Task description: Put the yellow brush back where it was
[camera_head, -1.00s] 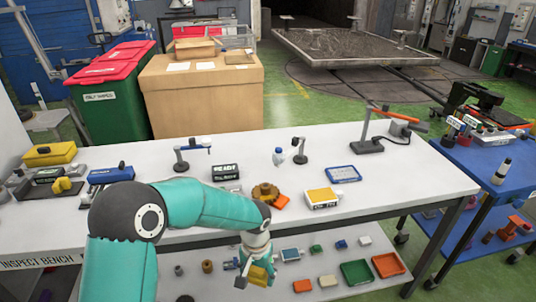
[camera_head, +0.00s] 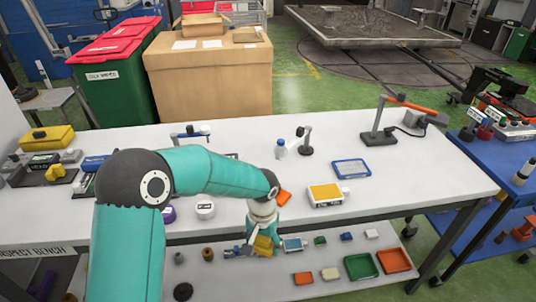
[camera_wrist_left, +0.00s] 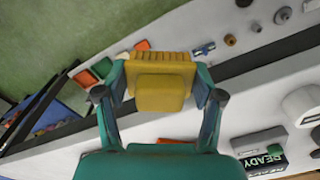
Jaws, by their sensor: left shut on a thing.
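The yellow brush (camera_head: 264,246) is held in my left gripper (camera_head: 262,240), in front of the bench's front edge, with the lower shelf behind it in the head view. In the left wrist view the brush (camera_wrist_left: 160,82) spans between the two fingers of my left gripper (camera_wrist_left: 160,88), its ribbed side toward the top of the picture. The fingers press on both its ends. It looks clear of any surface, but its height is hard to tell. My right gripper is not in view.
The white bench (camera_head: 235,138) carries a white box with a yellow top (camera_head: 325,194), a blue-framed tray (camera_head: 352,168), a small bottle (camera_head: 281,149) and a lamp-like stand (camera_head: 381,125). My left arm covers part of the bench. The lower shelf holds green (camera_head: 361,266) and orange (camera_head: 393,261) trays.

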